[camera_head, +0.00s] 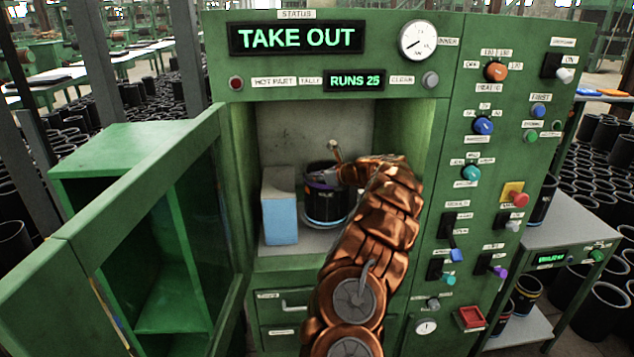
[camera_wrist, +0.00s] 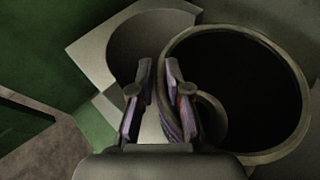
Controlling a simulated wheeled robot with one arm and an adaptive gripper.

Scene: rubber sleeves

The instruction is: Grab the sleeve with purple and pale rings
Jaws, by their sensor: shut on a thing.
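The dark sleeve (camera_head: 324,207) stands upright in the lit chamber of the green machine, with purple and pale bands around it. My gripper (camera_head: 335,172) reaches in from the front right and is at the sleeve's upper rim. In the wrist view, the sleeve's round rim (camera_wrist: 292,72) and dark hollow fill the right side. My gripper (camera_wrist: 158,85) has one finger outside the sleeve and the other at its inner side, shut on the wall between them. A strip of purple shows between the fingers. My arm hides the sleeve's right part in the head view.
The green door (camera_head: 150,235) hangs open at the left. The control panel (camera_head: 490,180) flanks the chamber on the right. The display reads TAKE OUT (camera_head: 296,39).

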